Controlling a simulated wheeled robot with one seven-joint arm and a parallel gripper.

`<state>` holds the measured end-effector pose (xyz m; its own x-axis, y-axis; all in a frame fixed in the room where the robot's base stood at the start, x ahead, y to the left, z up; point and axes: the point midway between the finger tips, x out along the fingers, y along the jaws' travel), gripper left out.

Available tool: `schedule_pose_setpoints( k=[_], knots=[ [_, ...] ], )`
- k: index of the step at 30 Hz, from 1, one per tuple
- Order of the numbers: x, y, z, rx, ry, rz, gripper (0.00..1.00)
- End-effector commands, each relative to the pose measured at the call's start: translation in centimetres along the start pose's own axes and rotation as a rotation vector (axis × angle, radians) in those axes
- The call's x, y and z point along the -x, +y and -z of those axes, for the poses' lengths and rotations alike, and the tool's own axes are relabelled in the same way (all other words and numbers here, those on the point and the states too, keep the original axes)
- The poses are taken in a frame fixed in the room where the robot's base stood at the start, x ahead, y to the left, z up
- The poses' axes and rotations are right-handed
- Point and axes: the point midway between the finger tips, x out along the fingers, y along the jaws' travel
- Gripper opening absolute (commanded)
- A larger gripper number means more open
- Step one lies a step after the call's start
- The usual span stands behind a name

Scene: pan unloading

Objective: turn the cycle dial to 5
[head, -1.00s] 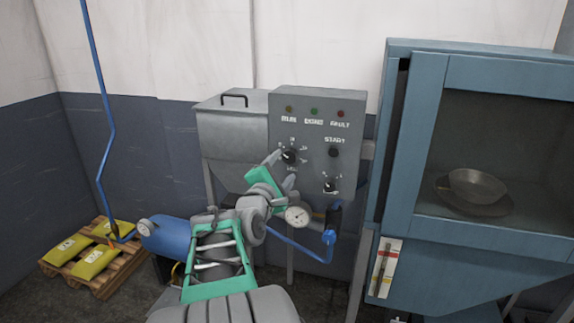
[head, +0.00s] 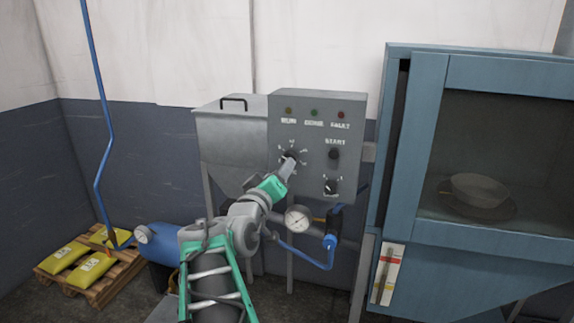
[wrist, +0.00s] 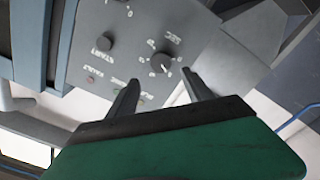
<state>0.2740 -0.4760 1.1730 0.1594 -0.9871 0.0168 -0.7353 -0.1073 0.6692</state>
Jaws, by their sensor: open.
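A grey control panel (head: 317,125) carries a black pointer dial (head: 290,156) at its left, ringed by small numbers. In the wrist view this dial (wrist: 162,63) appears upside down, with "SEC" printed by it and a pale pointer mark. I cannot read its setting surely. My gripper (head: 289,166) is open in front of this dial. In the wrist view the dial lies between and slightly beyond the two fingertips (wrist: 162,79), with no clear contact. A second dial (head: 331,187) sits lower right. No label reading "cycle" is legible.
A START knob (head: 334,154) is right of the first dial, below several lamps (head: 314,112). A pressure gauge (head: 298,219) and blue pipe (head: 310,260) are below the panel. A blue cabinet (head: 418,150) holding a pan (head: 480,188) stands right. Yellow sacks (head: 95,268) lie left.

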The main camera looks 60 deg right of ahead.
Motion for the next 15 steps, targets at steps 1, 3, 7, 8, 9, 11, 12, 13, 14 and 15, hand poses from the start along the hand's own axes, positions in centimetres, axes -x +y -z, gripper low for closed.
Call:
schedule_pose_setpoints(
  k=[1,3,7,8,9,11,12,13,14,15],
  knots=[
    [0.0,0.0,0.0,-0.164,-0.004,0.002,0.59],
    [0.0,-0.1,-0.2,-0.405,-0.011,0.004,0.59],
    [0.0,-0.2,-0.3,-0.719,-0.017,0.003,0.59],
    [0.0,-0.2,-0.3,-0.761,-0.018,0.003,0.59],
    [0.0,-0.2,-0.3,-0.803,-0.018,0.003,0.59],
    [-0.2,-0.2,-0.3,-0.835,-0.018,0.002,0.59],
    [-0.6,-0.1,-0.2,-0.841,-0.019,0.001,0.59],
    [-0.9,-0.1,-0.3,-0.842,-0.019,0.0,0.59],
    [-1.4,-0.1,-0.3,-0.84,-0.02,-0.001,0.59],
    [-2.1,0.0,-0.2,-0.84,-0.02,-0.001,0.59]
  ],
)
